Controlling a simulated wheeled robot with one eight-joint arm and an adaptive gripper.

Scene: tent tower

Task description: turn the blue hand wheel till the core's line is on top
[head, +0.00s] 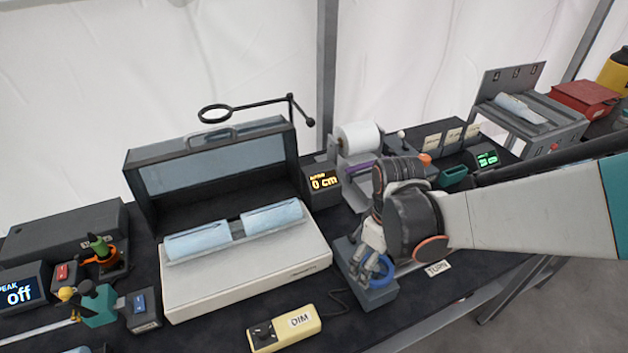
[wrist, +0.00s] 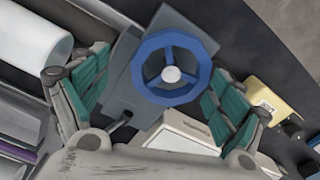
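The blue hand wheel (head: 391,267) sits on a grey block (head: 372,297) at the table's front edge, right of the white box. In the wrist view the wheel (wrist: 171,76) faces me, with spokes and a pale hub. My gripper (head: 372,262) is at the wheel. In the wrist view its teal fingers (wrist: 163,74) are spread, one on each side of the wheel; I cannot tell whether they touch the rim.
A yellow control box marked DIM (head: 284,328) lies in front of the white box. A display reading 0 cm (head: 323,182) stands behind the wheel, near a white roll (head: 360,137). The open dark lid (head: 213,165) rises behind the white box.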

